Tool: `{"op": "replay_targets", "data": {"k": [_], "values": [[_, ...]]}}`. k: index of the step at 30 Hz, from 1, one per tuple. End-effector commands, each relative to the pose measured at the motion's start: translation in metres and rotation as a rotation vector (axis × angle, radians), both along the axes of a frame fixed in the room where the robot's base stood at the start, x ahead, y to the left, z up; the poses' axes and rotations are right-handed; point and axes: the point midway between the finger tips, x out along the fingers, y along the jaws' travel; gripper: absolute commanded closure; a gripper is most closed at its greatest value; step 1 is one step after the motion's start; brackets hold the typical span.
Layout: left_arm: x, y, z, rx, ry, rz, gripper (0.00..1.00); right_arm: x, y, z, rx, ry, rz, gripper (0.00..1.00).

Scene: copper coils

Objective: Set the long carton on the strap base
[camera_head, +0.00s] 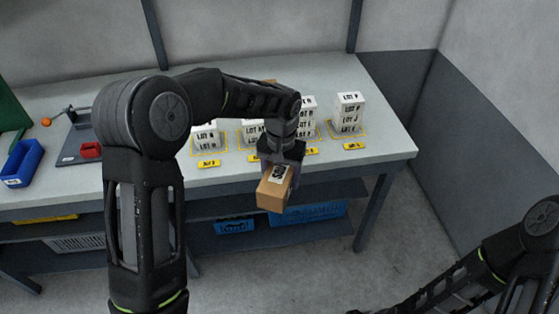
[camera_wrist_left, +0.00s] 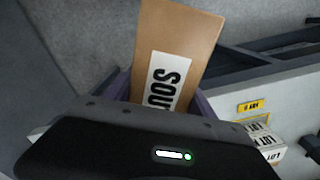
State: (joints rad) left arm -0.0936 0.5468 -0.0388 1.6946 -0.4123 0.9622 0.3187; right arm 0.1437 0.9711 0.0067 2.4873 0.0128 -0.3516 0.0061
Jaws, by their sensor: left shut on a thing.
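The long carton (camera_head: 275,187) is a brown box with a white label. My left gripper (camera_head: 283,163) is shut on it and holds it in front of the table's front edge, above the floor. In the left wrist view the carton (camera_wrist_left: 185,35) juts out from between the jaws, with its label (camera_wrist_left: 165,85) partly hidden by the gripper body. The strap base may be the dark plate (camera_head: 75,152) with a red block and an orange-tipped lever at the table's left; I cannot tell for sure. My right gripper is out of view; only part of that arm shows at the lower right.
White lot boxes (camera_head: 349,115) stand in yellow-marked spots along the table (camera_head: 385,150), with yellow tags in front. A blue bin (camera_head: 22,163) sits at the left end. Blue crates (camera_head: 310,213) are on the shelf below. My left arm hides part of the tabletop.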

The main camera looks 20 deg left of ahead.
Motion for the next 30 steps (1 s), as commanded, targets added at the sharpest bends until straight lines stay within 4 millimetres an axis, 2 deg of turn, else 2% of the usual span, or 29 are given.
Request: {"op": "replay_targets", "data": {"k": [1,7,9,12,16,30], "values": [[-0.004,0.001,-0.016,0.002,0.004,0.000,0.96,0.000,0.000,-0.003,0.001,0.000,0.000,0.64],[-0.024,0.003,-0.075,0.002,0.006,-0.006,0.96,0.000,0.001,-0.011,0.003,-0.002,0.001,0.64],[-0.034,0.004,-0.093,0.000,0.006,-0.007,0.96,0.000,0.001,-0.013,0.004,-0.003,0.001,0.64],[-0.044,0.004,-0.110,-0.004,0.004,-0.009,0.96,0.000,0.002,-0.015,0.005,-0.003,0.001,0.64],[-0.049,0.005,-0.118,-0.005,0.001,-0.011,0.96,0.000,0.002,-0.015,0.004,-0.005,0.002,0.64],[-0.048,0.005,-0.117,-0.006,0.001,-0.010,0.96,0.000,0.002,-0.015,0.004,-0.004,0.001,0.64]]}}
